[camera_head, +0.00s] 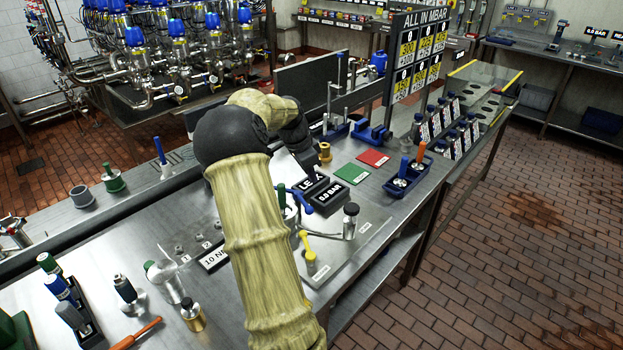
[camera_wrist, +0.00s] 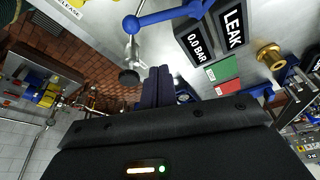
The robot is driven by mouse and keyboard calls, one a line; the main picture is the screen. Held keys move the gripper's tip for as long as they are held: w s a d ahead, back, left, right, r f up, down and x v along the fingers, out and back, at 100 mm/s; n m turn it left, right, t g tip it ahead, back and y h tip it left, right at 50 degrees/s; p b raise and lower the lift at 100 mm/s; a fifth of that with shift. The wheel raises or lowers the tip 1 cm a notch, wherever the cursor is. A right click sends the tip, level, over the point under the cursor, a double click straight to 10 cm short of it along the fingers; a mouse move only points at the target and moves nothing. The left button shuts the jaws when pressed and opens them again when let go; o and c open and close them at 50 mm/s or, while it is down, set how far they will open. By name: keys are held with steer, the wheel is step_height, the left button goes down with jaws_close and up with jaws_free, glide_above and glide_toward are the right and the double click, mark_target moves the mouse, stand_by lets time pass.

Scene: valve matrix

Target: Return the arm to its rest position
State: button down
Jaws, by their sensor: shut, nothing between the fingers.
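My arm (camera_head: 255,220), in a beige sleeve with black joints, reaches across the steel bench (camera_head: 150,235) in the head view. It bends at a black joint and then points away to the right. My gripper is hidden in the head view. In the wrist view my gripper (camera_wrist: 157,72) has its dark fingers together and empty. They appear apart from the bench things. A blue valve handle (camera_wrist: 165,17) and two black displays reading LEAK (camera_wrist: 232,27) and 0.0 BAR (camera_wrist: 195,42) show past the fingertips.
A green card (camera_head: 352,173), a red card (camera_head: 373,157), a brass fitting (camera_head: 325,152) and a blue vise (camera_head: 372,133) lie beyond the arm. A yellow-handled valve (camera_head: 309,255) and a black-capped cylinder (camera_head: 350,220) stand to its right. Clear brick floor (camera_head: 500,240) lies right.

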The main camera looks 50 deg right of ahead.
steer(key=shift+w, duration=0.1)
steer(key=w+a+f+n+t+y, duration=0.1)
steer(key=a+f+n+t+y, duration=0.15)
steer(key=a+n, duration=1.45)
steer(key=s+a+n+t, duration=0.1)
steer(key=s+a+n, duration=0.2)
steer(key=a, duration=1)
steer(key=s+a+f+n, duration=0.1)
steer(key=s+a+n, duration=0.2)
steer(key=s+a, duration=0.4)
steer(key=a, duration=0.6)
steer(key=shift+t+y, duration=0.35)
